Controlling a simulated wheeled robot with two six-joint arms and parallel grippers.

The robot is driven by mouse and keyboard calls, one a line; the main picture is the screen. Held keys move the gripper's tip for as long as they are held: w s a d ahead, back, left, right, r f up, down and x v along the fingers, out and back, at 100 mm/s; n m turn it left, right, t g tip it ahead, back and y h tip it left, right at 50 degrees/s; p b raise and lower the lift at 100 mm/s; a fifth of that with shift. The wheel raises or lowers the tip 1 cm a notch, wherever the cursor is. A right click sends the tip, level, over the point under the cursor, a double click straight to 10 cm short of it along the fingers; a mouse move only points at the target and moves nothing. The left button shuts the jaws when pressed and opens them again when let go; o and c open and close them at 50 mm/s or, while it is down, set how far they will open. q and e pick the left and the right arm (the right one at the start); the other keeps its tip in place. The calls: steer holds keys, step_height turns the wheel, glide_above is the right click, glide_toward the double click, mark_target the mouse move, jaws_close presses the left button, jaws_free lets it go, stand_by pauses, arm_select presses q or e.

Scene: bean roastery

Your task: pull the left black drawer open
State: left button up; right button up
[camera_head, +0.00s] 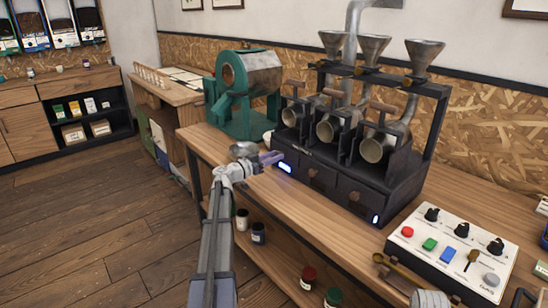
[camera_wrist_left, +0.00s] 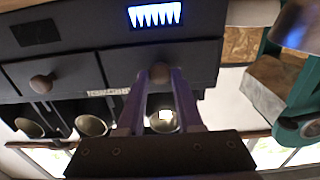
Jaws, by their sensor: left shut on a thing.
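The black sample roaster (camera_head: 345,165) stands on the wooden counter, with small drawers along its base. The left black drawer (camera_wrist_left: 200,58) shows in the wrist view with a round wooden knob (camera_wrist_left: 160,72). My left gripper (camera_head: 270,158) reaches to the left end of the roaster base in the head view and hides that knob there. In the wrist view its purple fingers (camera_wrist_left: 160,80) are shut on the knob. The drawer front looks about level with its neighbour (camera_wrist_left: 55,75); I see no clear gap.
A green drum roaster (camera_head: 245,85) stands left of the black roaster. A white control panel (camera_head: 455,245) with knobs and coloured buttons sits at the right, near a brass scoop (camera_head: 405,275). Jars (camera_head: 258,233) stand on the shelf below. The floor at left is clear.

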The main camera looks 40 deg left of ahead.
arm_select(q)
jaws_close()
stand_by(0.6)
steer(key=v, duration=1.2)
steer(key=shift+s, duration=0.35)
steer(key=shift+a, duration=0.1)
steer(key=o, duration=0.8)
jaws_free()
steer(key=v, duration=0.7)
steer(key=shift+s, duration=0.35)
